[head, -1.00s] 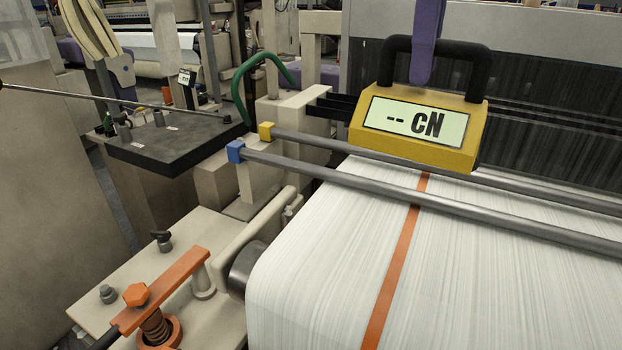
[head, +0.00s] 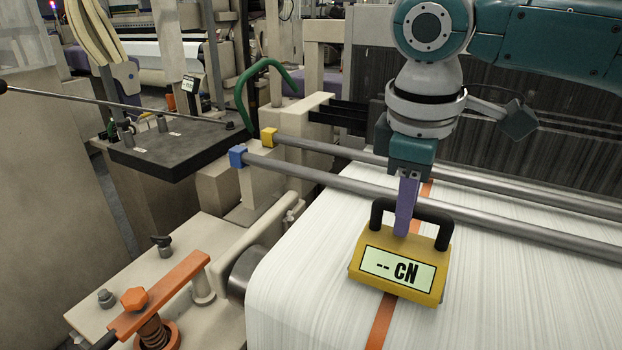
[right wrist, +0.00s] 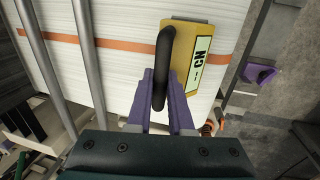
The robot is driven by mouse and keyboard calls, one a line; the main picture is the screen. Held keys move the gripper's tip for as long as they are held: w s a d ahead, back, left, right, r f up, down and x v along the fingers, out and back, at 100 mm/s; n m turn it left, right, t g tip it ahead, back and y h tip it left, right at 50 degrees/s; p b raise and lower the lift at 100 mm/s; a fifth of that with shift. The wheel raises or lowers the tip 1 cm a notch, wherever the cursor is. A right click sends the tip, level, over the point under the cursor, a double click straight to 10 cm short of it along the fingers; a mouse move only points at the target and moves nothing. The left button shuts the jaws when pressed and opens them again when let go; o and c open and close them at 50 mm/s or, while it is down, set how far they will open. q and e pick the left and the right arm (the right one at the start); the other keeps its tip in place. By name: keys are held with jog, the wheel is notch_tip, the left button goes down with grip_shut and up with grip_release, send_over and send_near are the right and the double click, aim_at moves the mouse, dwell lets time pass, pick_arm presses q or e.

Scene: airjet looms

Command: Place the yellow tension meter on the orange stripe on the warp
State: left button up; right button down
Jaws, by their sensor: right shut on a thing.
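The yellow tension meter (head: 400,272) has a black handle and a display reading "-- cN". My right gripper (head: 404,228) is shut on its handle. The meter is over the white warp (head: 490,290), in front of the two steel bars, and covers part of the orange stripe (head: 381,325). The stripe shows below and above the meter. I cannot tell whether the meter touches the warp. In the right wrist view the purple fingers (right wrist: 165,100) close around the black handle, and the meter (right wrist: 195,55) is beyond them, over the line of the stripe. My left gripper is not in view.
Two steel bars (head: 330,178) with blue and yellow end caps cross above the warp behind the meter. An orange lever (head: 160,295) and a beige machine frame stand at the left. A dark shelf (head: 175,155) is farther back. The warp right of the meter is clear.

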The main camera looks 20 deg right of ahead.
jog(key=shift+f, duration=0.9)
jog(key=c, duration=0.8)
grip_release()
